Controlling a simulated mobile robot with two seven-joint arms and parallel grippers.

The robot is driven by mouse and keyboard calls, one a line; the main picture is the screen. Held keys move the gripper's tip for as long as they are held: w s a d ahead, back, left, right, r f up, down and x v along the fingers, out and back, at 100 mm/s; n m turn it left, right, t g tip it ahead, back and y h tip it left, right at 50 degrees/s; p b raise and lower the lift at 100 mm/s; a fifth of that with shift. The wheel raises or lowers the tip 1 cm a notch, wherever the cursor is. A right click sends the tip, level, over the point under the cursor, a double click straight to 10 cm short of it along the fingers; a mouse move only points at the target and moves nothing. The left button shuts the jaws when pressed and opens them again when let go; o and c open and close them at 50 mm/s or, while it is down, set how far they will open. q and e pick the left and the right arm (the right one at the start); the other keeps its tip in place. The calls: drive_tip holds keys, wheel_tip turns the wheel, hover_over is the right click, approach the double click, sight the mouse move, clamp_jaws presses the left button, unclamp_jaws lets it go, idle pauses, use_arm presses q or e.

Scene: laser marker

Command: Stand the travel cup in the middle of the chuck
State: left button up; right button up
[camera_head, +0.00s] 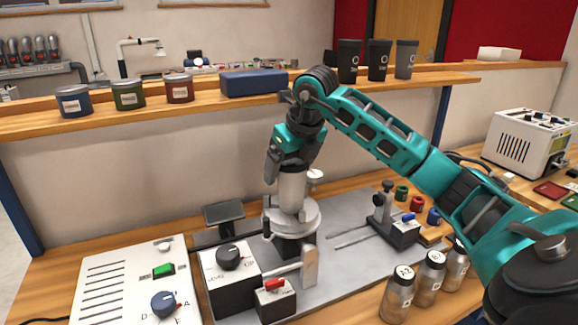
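The travel cup (293,190) is a silver-grey cylinder, upright, over the round grey chuck (307,222) in the middle of the machine. Its base looks near the middle of the disc; I cannot tell whether it rests there or hangs just above. My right gripper (291,165) comes down from above, with its fingers around the cup's top, and seems shut on it. The gripper hides the cup's rim. My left gripper is not in view.
A control box with a black knob (228,258) and a red-switch box (275,298) stand in front of the chuck. A clamp stand (394,220) is to the right. Several labelled bottles (431,275) stand front right.

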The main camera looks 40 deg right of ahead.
drive_tip(key=shift+o, duration=1.1)
drive_tip(key=shift+r, duration=0.2)
drive_tip(key=p+v, duration=0.1)
drive_tip(key=v, duration=1.1)
